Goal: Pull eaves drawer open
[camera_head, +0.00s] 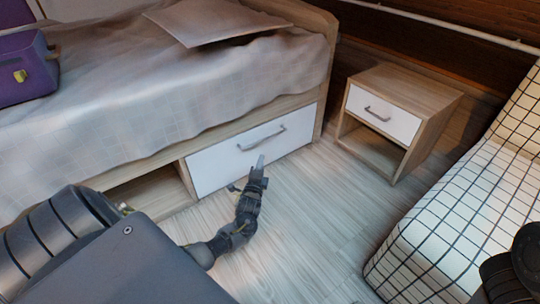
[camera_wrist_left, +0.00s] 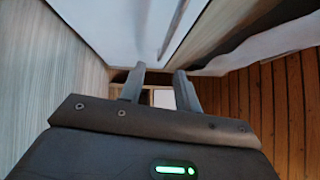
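The white drawer front (camera_head: 222,168) is set in the wooden base of the bed and looks closed, flush with the frame. A grey bar handle (camera_head: 262,138) is fixed near its upper middle. My left gripper (camera_head: 250,172) is in front of the drawer, below the handle and apart from it. In the left wrist view its two fingers (camera_wrist_left: 159,88) stand apart with nothing between them. A pale panel, probably the drawer front (camera_wrist_left: 115,25), fills the top of that view. My right gripper is not in view.
An open compartment (camera_head: 150,193) lies left of the drawer. A small nightstand (camera_head: 440,105) with its own white drawer stands to the right. A checked seat (camera_head: 450,220) is at the right edge. The wooden floor (camera_head: 310,215) before the drawer is clear apart from my arm.

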